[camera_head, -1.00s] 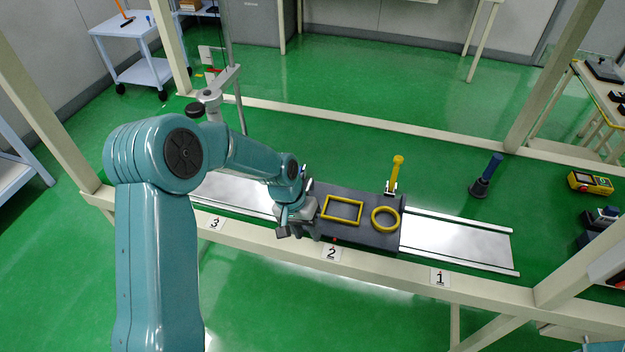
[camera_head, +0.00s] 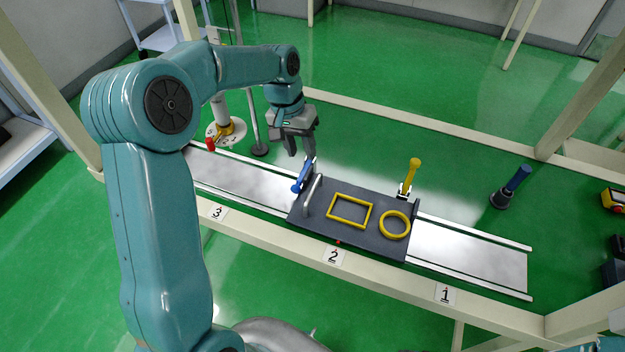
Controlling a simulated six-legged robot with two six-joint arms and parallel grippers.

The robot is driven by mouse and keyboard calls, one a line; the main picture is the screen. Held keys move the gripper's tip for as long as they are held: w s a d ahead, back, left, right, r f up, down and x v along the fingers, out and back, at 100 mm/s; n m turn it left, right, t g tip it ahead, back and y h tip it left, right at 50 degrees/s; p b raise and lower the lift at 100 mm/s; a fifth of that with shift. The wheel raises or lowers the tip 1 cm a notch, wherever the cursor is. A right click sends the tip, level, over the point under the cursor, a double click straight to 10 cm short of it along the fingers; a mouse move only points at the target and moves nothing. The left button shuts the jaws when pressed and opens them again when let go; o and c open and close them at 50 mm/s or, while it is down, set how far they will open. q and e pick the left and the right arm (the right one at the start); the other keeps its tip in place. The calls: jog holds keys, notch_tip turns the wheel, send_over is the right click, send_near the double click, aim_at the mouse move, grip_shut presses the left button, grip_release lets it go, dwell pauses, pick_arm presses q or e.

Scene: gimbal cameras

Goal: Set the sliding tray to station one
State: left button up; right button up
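The sliding tray (camera_head: 326,226) is a dark plate on a pale metal rail (camera_head: 470,257). Its red mark (camera_head: 338,242) lines up with the station 2 label (camera_head: 333,256). The station 1 label (camera_head: 445,294) is to the right, and the station 3 label (camera_head: 217,212) to the left. A grey bar handle (camera_head: 312,195) and a blue lever (camera_head: 301,178) stand at the tray's left end. A yellow lever (camera_head: 410,173) stands upright near its right end. My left gripper (camera_head: 303,152) points down above and behind the blue lever, open with nothing between its fingers. My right gripper is not in view.
A yellow rectangle (camera_head: 350,222) and a yellow ring (camera_head: 382,225) lie on the tray. The rail right of the tray is clear. A blue-handled post (camera_head: 512,186) stands beyond the rail. Cream beams (camera_head: 400,278) frame the bench.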

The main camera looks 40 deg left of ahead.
aim_at(312, 188)
pick_arm(q)
jog(key=f, duration=0.4)
jog(key=d+f+p, duration=0.1)
jog(key=f, duration=0.3)
jog(key=d+f, duration=0.1)
jog(key=f, duration=0.4)
jog(key=shift+w+d, duration=0.1)
jog(key=shift+w, duration=0.3)
jog(key=shift+s, duration=0.1)
grip_shut()
